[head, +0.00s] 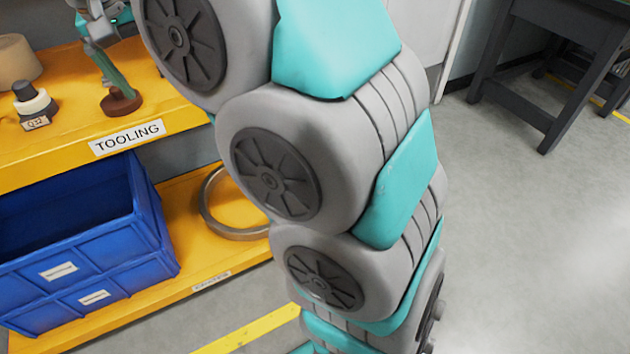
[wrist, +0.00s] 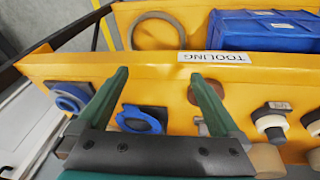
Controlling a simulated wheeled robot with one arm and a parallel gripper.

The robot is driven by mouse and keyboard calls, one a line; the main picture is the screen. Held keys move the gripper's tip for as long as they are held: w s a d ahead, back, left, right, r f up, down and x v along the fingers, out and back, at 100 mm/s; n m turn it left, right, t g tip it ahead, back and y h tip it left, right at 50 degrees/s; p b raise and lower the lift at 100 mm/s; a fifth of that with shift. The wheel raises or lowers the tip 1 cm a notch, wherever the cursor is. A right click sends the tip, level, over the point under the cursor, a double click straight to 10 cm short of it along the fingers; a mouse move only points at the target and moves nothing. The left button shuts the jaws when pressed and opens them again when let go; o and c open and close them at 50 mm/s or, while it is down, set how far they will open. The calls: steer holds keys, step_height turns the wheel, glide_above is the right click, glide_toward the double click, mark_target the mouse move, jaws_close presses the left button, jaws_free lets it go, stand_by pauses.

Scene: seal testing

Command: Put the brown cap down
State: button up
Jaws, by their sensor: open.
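The brown cap (head: 122,105) is a low round disc on the yellow shelf top, close behind the TOOLING label. In the wrist view the brown cap (wrist: 217,88) is partly hidden behind the right-hand finger. My gripper (head: 112,85) is over the shelf with a green finger right above the cap; I cannot tell whether they touch. In the wrist view my gripper (wrist: 160,77) has its two green fingers wide apart, with nothing held between them. The cap lies at the right-hand finger, not midway between the two.
The yellow shelf (head: 60,152) also holds a black-and-white stepped part (head: 35,103) and a beige cylinder (head: 16,60). Blue ringed parts (wrist: 140,119) stand left of the cap in the wrist view. Blue bins (head: 150,222) and a metal ring (head: 205,205) sit on the lower shelf.

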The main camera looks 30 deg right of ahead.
steer(key=s+d+f+g, duration=0.1)
steer(key=s+d+f, duration=0.2)
steer(key=s+f, duration=0.4)
steer(key=s+d+f+n+g+y, duration=0.1)
steer(key=s+d+f, duration=0.3)
steer(key=s+f, duration=0.4)
steer(key=s+d+f+n+g+y, duration=0.1)
steer(key=s+f, duration=0.6)
steer(key=s, duration=0.9)
steer(key=d+g, duration=0.1)
steer(key=d, duration=0.1)
steer(key=shift+d+f, duration=0.3)
